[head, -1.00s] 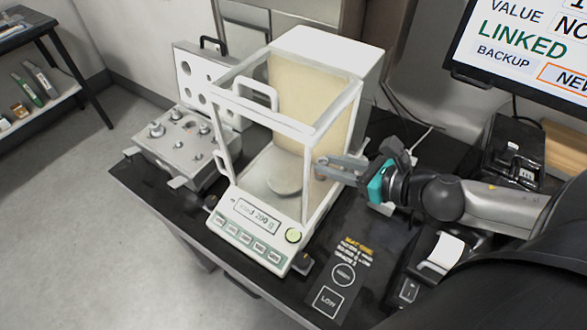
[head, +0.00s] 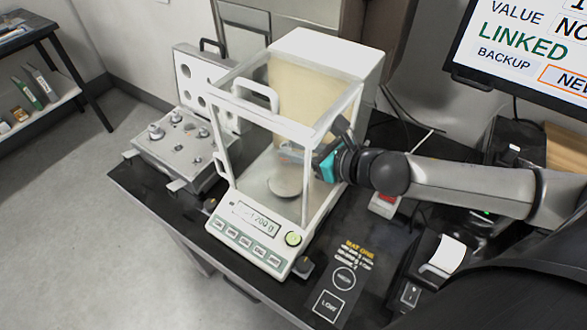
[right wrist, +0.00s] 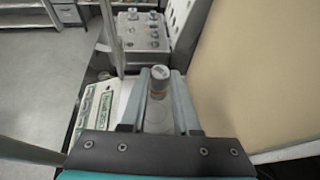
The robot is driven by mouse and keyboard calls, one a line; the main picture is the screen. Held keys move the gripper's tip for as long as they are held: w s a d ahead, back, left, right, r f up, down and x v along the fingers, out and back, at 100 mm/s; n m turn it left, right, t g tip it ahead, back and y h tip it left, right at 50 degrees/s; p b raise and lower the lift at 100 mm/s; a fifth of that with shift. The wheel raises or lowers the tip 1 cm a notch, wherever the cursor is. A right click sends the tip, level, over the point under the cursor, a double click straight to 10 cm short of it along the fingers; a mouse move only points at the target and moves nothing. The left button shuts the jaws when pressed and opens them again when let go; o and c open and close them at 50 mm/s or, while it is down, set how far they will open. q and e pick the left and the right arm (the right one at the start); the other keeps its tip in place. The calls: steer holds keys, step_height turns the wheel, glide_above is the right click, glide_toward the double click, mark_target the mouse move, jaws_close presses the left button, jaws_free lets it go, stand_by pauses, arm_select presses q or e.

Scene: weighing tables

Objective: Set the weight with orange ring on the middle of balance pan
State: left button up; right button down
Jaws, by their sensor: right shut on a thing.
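The weight with the orange ring (right wrist: 159,82) stands between the fingers of my right gripper (right wrist: 158,100) in the right wrist view. Its grey top and orange band show there. In the head view my right gripper (head: 290,153) reaches through the right side of the balance (head: 262,222), its fingers inside the chamber. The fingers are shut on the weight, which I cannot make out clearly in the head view. The round balance pan (head: 284,187) lies just below and in front of the fingertips. My left gripper is not in view.
The balance's white frame posts and top rail stand around my fingers. An open weight case (head: 178,145) with several weights lies to the left. A printed mat (head: 345,280) lies at the front right. A monitor (head: 525,50) hangs at the upper right.

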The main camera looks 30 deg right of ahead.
step_height(320, 180, down, 3)
steer(key=shift+f+b, duration=0.15)
steer(key=shift+b, duration=0.25)
steer(key=shift+w+a+f+b, duration=0.15)
steer(key=shift+f+b, duration=0.2)
steer(key=shift+f, duration=1.45)
steer(key=shift+f, duration=0.1)
steer(key=c, duration=0.6)
jaws_free()
steer(key=shift+f, duration=0.1)
steer(key=shift+c, duration=0.2)
